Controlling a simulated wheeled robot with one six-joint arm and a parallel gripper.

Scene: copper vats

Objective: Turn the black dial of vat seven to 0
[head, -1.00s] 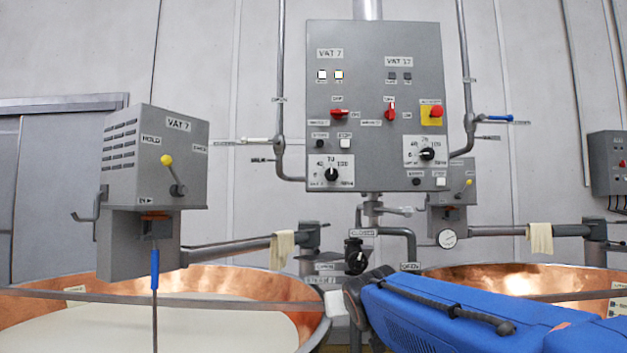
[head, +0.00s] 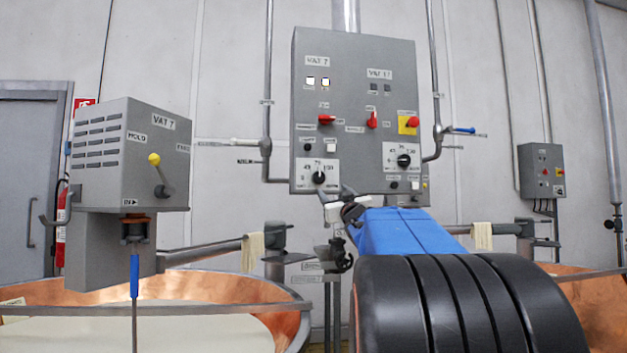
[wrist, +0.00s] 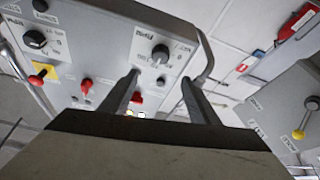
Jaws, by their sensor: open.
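The black dial of vat seven (head: 318,178) sits on a white scale plate low on the left side of the grey control panel (head: 345,95). Its pointer is too small to read surely. In the wrist view, which is upside down, the dial (wrist: 160,53) shows between and beyond my two fingertips. My gripper (wrist: 159,78) is open and empty, with a finger on either side of the dial in the picture. No contact shows. In the head view my gripper (head: 336,206) is just below and right of the dial.
A similar black dial, under VAT 17 (head: 403,161), sits to the right. Red switches (head: 326,119) are above, and small buttons (head: 331,145) lie between. A pipe with a lever (head: 262,146) runs left of the panel. The VAT 7 box (head: 130,155) stands over a copper vat (head: 290,325).

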